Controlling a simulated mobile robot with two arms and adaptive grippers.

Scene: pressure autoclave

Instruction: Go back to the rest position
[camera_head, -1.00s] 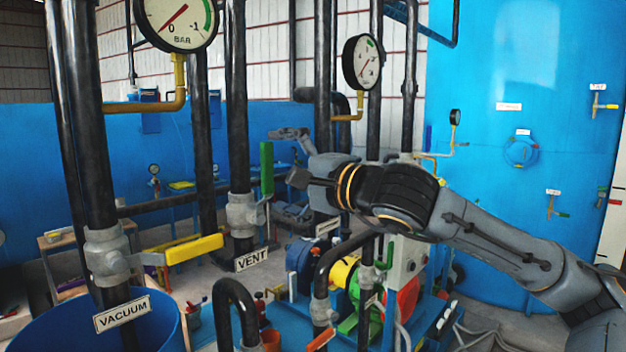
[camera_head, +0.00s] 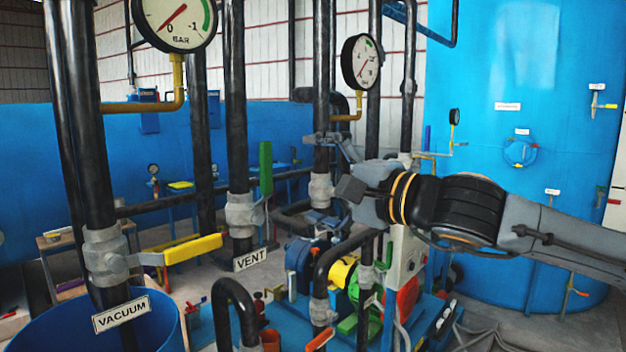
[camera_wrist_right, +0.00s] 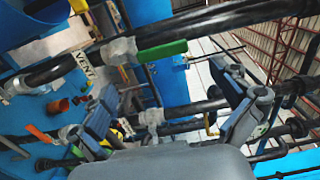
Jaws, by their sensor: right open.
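My right gripper (camera_head: 314,180) is in the middle of the head view, its arm coming in from the right. Its two fingers are spread wide, one high and one low, around a vertical black pipe as seen from the head. I cannot tell whether they touch the pipe. The right wrist view also shows the gripper (camera_wrist_right: 165,100) with both fingers apart and nothing held between them. The green vent handle (camera_head: 266,168) stands upright to the left of the gripper, clear of it. My left gripper is not in view.
The yellow vacuum handle (camera_head: 195,249) lies sideways at the left. Two pressure gauges (camera_head: 174,22) (camera_head: 361,62) hang on pipes. A motor-driven pump (camera_head: 342,272) and more pipes stand below the gripper. A large blue tank (camera_head: 480,160) stands behind the right arm.

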